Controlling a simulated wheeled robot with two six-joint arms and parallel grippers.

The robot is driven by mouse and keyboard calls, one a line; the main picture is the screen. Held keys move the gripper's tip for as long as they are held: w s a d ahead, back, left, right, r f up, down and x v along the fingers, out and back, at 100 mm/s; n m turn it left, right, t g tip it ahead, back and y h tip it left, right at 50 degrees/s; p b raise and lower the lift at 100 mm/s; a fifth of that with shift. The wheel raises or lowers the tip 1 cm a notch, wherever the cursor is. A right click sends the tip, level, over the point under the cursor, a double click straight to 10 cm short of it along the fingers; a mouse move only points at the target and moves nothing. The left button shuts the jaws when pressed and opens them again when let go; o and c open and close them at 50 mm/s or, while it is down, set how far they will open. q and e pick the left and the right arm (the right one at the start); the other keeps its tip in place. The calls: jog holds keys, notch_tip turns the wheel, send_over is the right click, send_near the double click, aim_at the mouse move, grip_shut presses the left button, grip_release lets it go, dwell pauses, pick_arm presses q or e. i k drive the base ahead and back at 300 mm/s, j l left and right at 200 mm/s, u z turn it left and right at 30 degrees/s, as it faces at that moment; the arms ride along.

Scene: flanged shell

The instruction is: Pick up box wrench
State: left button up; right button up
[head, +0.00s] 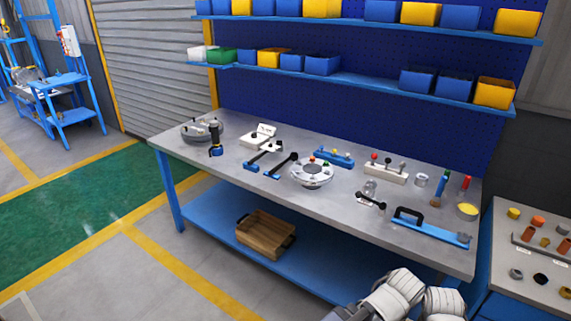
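Several hand tools lie on the grey workbench (240,178), and I cannot tell for sure which is the box wrench. A short tool with dark ends and a light shank (370,201) lies near the front edge, right of the middle. Two tools with black handles and blue ends, a left one (256,160) and a right one (282,166), lie left of the middle. White and grey parts of my own body show at the bottom right, in front of the bench. Neither gripper can be made out, and nothing is seen held.
A round flanged part (311,174) sits mid-bench. A blue tool with a black handle (430,226) lies at the front right, near a yellow-topped can (467,211). A wooden crate (265,235) stands on the lower shelf. A side table (507,240) stands at the right.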

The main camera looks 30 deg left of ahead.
aim_at(294, 156)
jog(key=u, duration=1.7)
jog(key=i+l+u, duration=0.1)
jog(key=i, duration=0.45)
jog(key=i+l+u, duration=0.1)
jog(key=i+l, duration=0.15)
jog(key=i, duration=0.25)
jog(key=i+l+u, duration=0.1)
jog(key=i+l, duration=0.15)
jog(key=i, duration=0.25)
jog(key=z, duration=0.45)
jog(key=i+j+z, duration=0.15)
jog(key=z, duration=0.3)
jog(key=i+j+z, duration=0.1)
jog(key=j+z, duration=0.3)
jog(key=i+j+z, duration=0.1)
jog(key=j+z, duration=0.35)
jog(key=l, duration=0.15)
